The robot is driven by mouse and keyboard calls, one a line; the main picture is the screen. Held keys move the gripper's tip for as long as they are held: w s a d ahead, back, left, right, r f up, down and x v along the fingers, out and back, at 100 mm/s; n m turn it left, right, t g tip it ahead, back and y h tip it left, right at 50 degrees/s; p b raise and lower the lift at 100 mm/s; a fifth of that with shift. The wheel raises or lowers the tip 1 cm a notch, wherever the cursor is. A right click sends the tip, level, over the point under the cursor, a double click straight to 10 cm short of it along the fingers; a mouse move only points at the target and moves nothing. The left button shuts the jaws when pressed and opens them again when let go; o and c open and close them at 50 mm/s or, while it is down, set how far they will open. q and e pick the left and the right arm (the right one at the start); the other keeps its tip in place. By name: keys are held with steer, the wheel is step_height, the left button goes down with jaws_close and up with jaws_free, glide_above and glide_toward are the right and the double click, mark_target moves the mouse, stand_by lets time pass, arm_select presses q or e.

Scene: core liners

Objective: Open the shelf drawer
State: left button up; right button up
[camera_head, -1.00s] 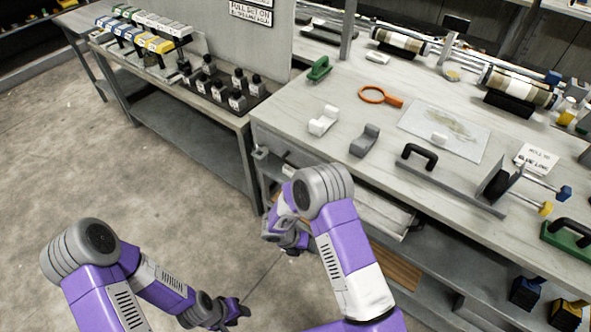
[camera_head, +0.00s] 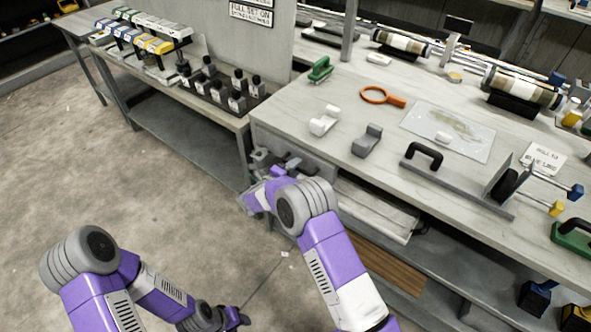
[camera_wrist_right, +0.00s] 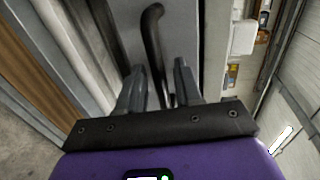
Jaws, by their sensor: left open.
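A dark curved bar handle (camera_wrist_right: 153,35) stands on a grey panel (camera_wrist_right: 205,40) in the right wrist view. My right gripper (camera_wrist_right: 160,75) is open, with one finger on each side of the handle and gaps showing beside it. In the head view my right gripper (camera_head: 272,165) is at the bench's near left corner, just below the top; its fingers are partly hidden by the arm. A pale drawer-like front (camera_head: 372,207) with a dark handle (camera_head: 421,229) shows under the bench, right of my arm. My left gripper (camera_head: 238,318) is low over the floor, open and away from the bench.
The bench top (camera_head: 300,100) holds a white cradle (camera_head: 324,120), a grey cradle (camera_head: 366,141), an orange magnifier (camera_head: 382,96) and a black-handled tool (camera_head: 423,154). A wooden board (camera_head: 385,266) lies below.

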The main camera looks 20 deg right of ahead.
steer(key=shift+w+d, duration=0.25)
jaws_close()
steer(key=f+p+v, duration=0.2)
steer(key=v, duration=0.9)
steer(key=a+f+p+v, duration=0.1)
steer(key=f+p+v, duration=0.2)
steer(key=v, duration=0.9)
steer(key=shift+s, duration=0.45)
jaws_free()
